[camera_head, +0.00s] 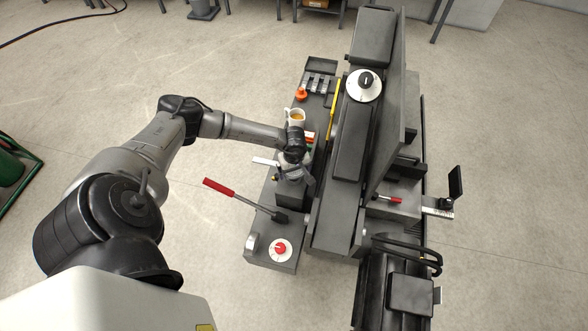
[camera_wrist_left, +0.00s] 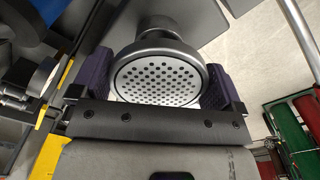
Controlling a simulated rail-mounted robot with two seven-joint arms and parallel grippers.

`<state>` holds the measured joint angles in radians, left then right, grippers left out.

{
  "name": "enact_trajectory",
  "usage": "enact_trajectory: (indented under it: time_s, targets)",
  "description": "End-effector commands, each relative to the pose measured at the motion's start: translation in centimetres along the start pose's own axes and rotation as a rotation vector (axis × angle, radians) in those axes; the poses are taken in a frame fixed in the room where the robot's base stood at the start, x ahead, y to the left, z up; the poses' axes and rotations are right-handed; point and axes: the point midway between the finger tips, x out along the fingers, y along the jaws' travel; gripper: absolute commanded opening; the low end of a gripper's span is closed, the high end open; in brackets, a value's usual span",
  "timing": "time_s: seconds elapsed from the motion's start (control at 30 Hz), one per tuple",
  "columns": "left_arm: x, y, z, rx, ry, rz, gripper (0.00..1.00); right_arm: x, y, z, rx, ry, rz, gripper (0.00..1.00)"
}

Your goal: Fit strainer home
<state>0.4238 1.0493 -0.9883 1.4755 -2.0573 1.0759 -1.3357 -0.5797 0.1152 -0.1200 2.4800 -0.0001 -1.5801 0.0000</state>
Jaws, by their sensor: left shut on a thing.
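The strainer (camera_wrist_left: 158,80), a round dark grey cup with a pale perforated face, fills the middle of the left wrist view. My left gripper (camera_wrist_left: 165,85) is shut on it, with purple finger pads on its two sides. The perforated face is turned toward the wrist camera. In the head view my left gripper (camera_head: 293,162) is over the near bench of the machine, beside the tall dark column. The strainer is hard to make out there, and I cannot tell whether it touches anything below. The seat for the strainer cannot be made out. My right gripper is not in view.
The grey machine (camera_head: 352,138) rises just right of my left gripper. Open floor lies left.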

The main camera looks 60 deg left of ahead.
Motion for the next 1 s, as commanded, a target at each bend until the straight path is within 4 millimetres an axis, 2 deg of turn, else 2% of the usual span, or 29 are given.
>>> enact_trajectory:
  time_s: [1.0]
  targets:
    - [2.5,0.0,0.0,0.000,0.000,0.001,0.68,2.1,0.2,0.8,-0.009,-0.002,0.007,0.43]
